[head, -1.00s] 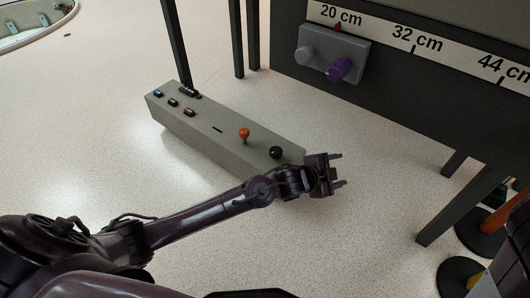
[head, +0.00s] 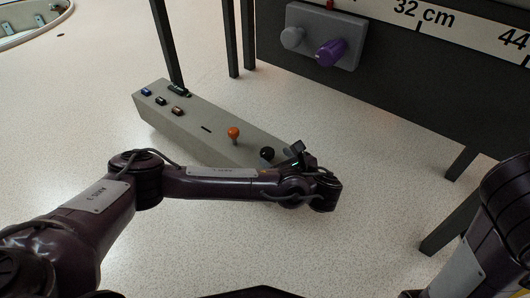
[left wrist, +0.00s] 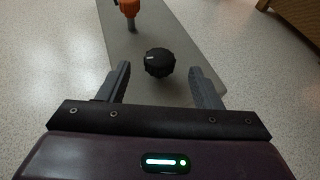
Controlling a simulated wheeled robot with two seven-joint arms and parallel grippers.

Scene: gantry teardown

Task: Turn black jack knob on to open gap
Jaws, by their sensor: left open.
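The black jack knob (head: 267,153) sits on the right end of the grey box (head: 196,128) on the floor. In the left wrist view the ribbed knob (left wrist: 159,62) bears a short white mark pointing left. My left gripper (head: 297,150) is just right of the knob in the head view, its fingers partly hidden. In the left wrist view its two fingers (left wrist: 161,85) are spread, with the knob ahead between their lines and apart from both. Part of my right arm shows at the right edge; its gripper is out of view.
An orange knob (head: 233,133) on a stem stands beside the black knob. Small blue, dark and brown parts lie at the box's far end. A dark gantry panel with a scale (head: 430,20) carries a grey block with a purple knob (head: 331,52).

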